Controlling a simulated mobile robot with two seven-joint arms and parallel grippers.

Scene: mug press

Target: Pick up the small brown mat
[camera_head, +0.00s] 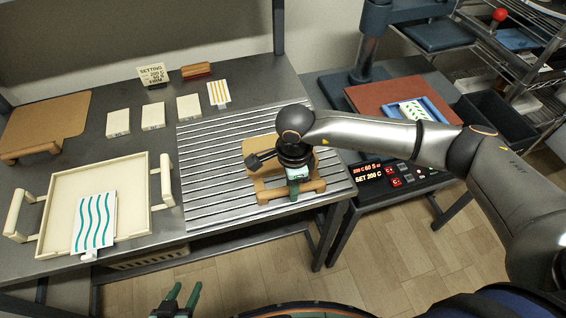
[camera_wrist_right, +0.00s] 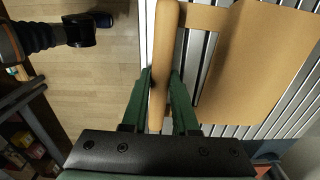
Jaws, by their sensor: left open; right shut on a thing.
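The small brown mat (camera_head: 256,150) lies on the slatted metal rack, with a thick bar handle along its near edge. My right arm partly covers it in the head view. In the right wrist view, the mat's flat tan sheet (camera_wrist_right: 250,70) is to the right of the bar. My right gripper (camera_head: 293,190) is shut on this bar; its green fingers (camera_wrist_right: 160,78) show on both sides of it. I cannot tell any gap between mat and slats. My left gripper (camera_head: 180,298) is open and empty at the bottom of the head view, off the table.
A larger brown mat (camera_head: 50,118) lies at the far left. A cream tray (camera_head: 62,195) with a wavy-striped card (camera_head: 95,222) is left of the rack (camera_head: 215,200). Several white blocks (camera_head: 153,116) line the back. A press (camera_head: 392,92) with a control panel stands right.

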